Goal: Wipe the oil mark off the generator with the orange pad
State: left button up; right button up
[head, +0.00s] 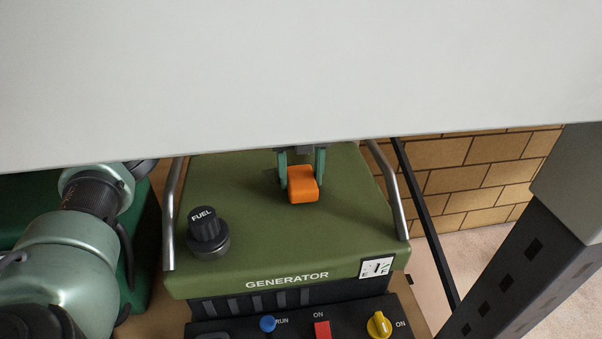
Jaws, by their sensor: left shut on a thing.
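The generator (250,240) is a green box with a black front panel, standing in the middle of the head view. The orange pad (304,188) is a small block over the generator's top, right of its middle. My left gripper (301,178) is shut on the orange pad, one finger on each side. The pad appears at or just above the top surface; I cannot tell if it touches. A small dark patch (271,176) shows just left of the gripper; I cannot tell whether it is the oil mark or shadow. My right gripper is not in view.
A black fuel cap (208,232) stands up at the top's front left. Metal handles flank the top on the left (172,215) and right (390,190). The front panel has a blue knob (268,323), a red switch (322,330) and a yellow knob (378,324). A large pale surface (300,70) blocks the upper view.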

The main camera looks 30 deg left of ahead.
pick_arm(q)
jog(key=shift+f, duration=0.3)
jog(key=shift+w, duration=0.1)
